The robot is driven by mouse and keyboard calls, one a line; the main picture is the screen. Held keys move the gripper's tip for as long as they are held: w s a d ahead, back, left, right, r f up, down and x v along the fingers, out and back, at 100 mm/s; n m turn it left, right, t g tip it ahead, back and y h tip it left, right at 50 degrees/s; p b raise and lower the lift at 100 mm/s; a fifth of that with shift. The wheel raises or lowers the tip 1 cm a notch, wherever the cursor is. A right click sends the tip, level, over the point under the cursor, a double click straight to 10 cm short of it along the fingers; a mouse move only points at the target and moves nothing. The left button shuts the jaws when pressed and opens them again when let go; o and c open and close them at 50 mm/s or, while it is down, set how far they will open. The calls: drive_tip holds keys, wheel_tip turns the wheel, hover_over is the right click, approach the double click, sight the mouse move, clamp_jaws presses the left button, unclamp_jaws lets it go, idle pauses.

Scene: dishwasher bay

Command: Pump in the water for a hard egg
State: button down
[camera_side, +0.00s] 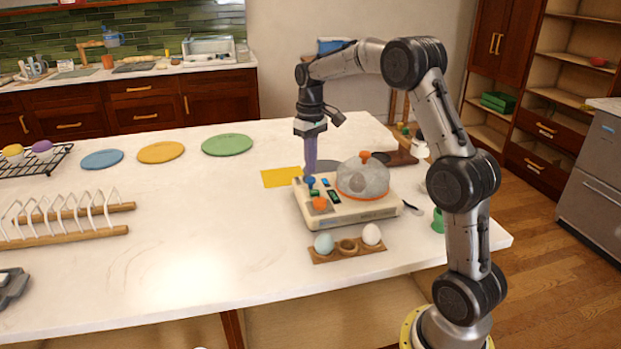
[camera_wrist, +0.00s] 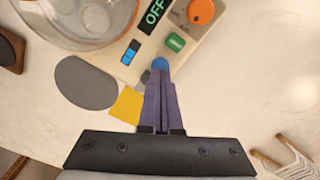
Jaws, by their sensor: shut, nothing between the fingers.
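The egg cooker (camera_side: 348,212) is a cream base on the white counter, with a clear dome (camera_side: 363,180) on it. Its panel has a round blue button (camera_wrist: 160,63), a green button (camera_wrist: 175,43), an orange knob (camera_wrist: 201,12), a blue-and-black switch (camera_wrist: 130,52) and a display reading OFF (camera_wrist: 154,14). My gripper (camera_wrist: 160,75) is shut and empty, pointing down. Its purple fingertips are right at the blue button, also seen in the side view (camera_side: 309,181); I cannot tell whether they touch it. A wooden holder (camera_side: 348,247) in front carries a pale blue egg (camera_side: 324,243) and a white egg (camera_side: 372,234); its middle hole is empty.
A yellow sheet (camera_side: 281,177) and a grey disc (camera_wrist: 85,82) lie behind the cooker. A green cup (camera_side: 438,220) and a spoon (camera_side: 411,207) are at its right. Colored plates (camera_side: 227,145) and a toast rack (camera_side: 65,222) lie left. The counter between is clear.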

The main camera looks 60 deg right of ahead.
drive_tip(key=shift+f, duration=1.4)
idle(0.4)
drive_tip(key=shift+r, duration=1.4)
wheel_tip(320, 180, up, 15)
idle(0.9)
